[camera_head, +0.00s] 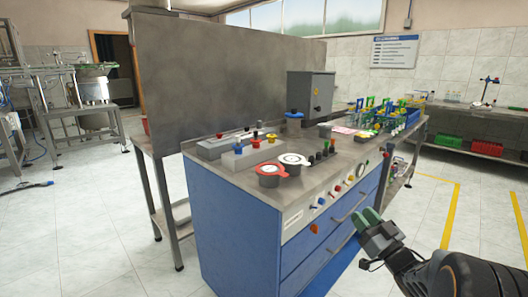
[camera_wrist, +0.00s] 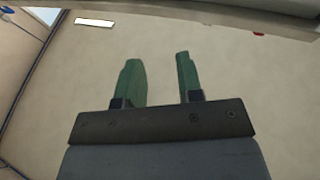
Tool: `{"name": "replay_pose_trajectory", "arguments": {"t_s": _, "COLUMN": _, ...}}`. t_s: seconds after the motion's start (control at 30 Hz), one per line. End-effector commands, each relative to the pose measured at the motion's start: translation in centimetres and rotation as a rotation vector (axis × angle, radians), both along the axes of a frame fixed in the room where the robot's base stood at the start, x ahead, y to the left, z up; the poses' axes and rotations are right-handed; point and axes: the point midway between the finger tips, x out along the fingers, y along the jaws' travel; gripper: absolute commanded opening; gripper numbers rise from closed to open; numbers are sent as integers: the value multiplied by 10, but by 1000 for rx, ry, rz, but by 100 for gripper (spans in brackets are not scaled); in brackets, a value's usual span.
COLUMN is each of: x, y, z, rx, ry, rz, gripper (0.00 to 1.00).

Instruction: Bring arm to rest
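My gripper (camera_head: 369,219) is at the lower right of the head view, in front of the blue cabinet's drawers and apart from the bench top. Its two green fingers also show in the wrist view (camera_wrist: 161,80). They stand apart with nothing between them. My dark arm runs from the gripper to the bottom right corner of the head view.
The blue cabinet (camera_head: 235,235) carries a grey top with a red-rimmed pot (camera_head: 270,170), a white-rimmed pot (camera_head: 294,160) and a grey box (camera_head: 311,92). Colourful racks (camera_head: 385,115) stand at its far end. Floor right of the cabinet, with yellow lines (camera_head: 452,215), looks clear.

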Motion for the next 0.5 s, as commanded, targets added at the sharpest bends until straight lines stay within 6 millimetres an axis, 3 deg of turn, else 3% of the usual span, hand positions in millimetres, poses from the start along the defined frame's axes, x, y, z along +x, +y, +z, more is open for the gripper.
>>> {"name": "replay_pose_trajectory", "arguments": {"t_s": 0.03, "x": 4, "y": 3, "z": 27, "rx": -21, "ry": 30, "rz": -43, "gripper": 34}}
{"name": "replay_pose_trajectory", "arguments": {"t_s": 0.27, "x": 14, "y": 7, "z": 105, "rx": -127, "ry": 305, "rz": -337, "gripper": 34}}
{"name": "replay_pose_trajectory", "arguments": {"t_s": 0.37, "x": 3, "y": 9, "z": 133, "rx": -162, "ry": 478, "rz": -450, "gripper": 34}}
{"name": "replay_pose_trajectory", "arguments": {"t_s": 0.5, "x": -30, "y": 20, "z": 165, "rx": -195, "ry": 747, "rz": -544, "gripper": 34}}
